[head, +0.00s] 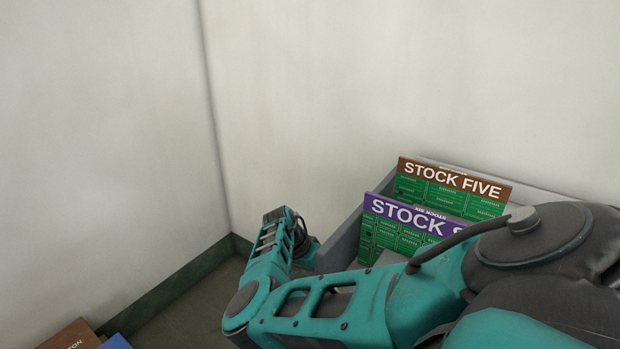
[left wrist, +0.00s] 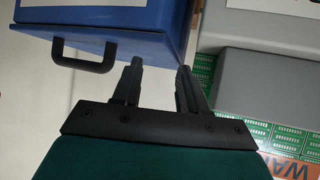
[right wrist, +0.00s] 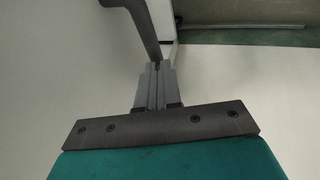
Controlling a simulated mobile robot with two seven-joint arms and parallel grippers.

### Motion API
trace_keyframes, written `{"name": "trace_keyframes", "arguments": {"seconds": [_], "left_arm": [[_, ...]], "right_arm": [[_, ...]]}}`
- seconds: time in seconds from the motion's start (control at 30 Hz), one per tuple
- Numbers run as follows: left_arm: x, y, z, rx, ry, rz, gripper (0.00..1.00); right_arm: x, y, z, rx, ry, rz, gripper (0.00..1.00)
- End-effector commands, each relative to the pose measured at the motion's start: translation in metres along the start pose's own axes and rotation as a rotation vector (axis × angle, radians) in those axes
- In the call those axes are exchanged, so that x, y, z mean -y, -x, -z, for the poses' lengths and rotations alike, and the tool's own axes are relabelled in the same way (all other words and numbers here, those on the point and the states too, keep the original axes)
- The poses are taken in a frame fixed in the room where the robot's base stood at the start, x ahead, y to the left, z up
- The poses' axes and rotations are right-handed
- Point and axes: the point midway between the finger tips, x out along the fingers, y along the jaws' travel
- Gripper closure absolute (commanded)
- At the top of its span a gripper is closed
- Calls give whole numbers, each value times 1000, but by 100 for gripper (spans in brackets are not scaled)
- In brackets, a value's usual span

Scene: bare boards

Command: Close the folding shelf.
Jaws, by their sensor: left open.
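The folding shelf is probably the grey unit (head: 345,240) in the head view, holding printed boards marked STOCK FIVE (head: 450,188) and STOCK (head: 405,222). My arm covers much of its lower part. In the right wrist view my right gripper (right wrist: 156,66) has its fingers together, with their tips at a grey bar (right wrist: 143,22). I cannot tell whether they touch it. My left gripper (left wrist: 158,70) is open and empty in the left wrist view, close to a blue box (left wrist: 120,22) with a black handle (left wrist: 84,60). Neither gripper's fingers show clearly in the head view.
Grey blocks (left wrist: 265,85) and printed green boards (left wrist: 255,130) lie right of my left gripper. Pale walls (head: 300,100) meet in a corner with a dark green skirting (head: 180,280). A brown box (head: 72,336) and a blue box (head: 115,342) show at the bottom left.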

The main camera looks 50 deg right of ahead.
Motion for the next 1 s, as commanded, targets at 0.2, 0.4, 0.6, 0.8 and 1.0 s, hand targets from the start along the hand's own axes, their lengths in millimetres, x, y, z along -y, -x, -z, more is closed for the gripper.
{"name": "trace_keyframes", "arguments": {"seconds": [0.2,0.4,0.6,0.8,1.0], "left_arm": [[0,11,18,-7,0,0,57],[0,11,18,-9,0,0,57],[0,10,18,-8,0,0,57],[0,13,21,-6,0,1,57],[0,19,33,-9,-1,1,57]], "right_arm": [[-21,-21,-7,7,0,1,100],[-22,-26,-9,9,0,5,100],[-21,-27,-11,12,0,5,100],[-21,-12,-11,11,1,7,100],[-22,32,-7,4,-3,9,100]]}}
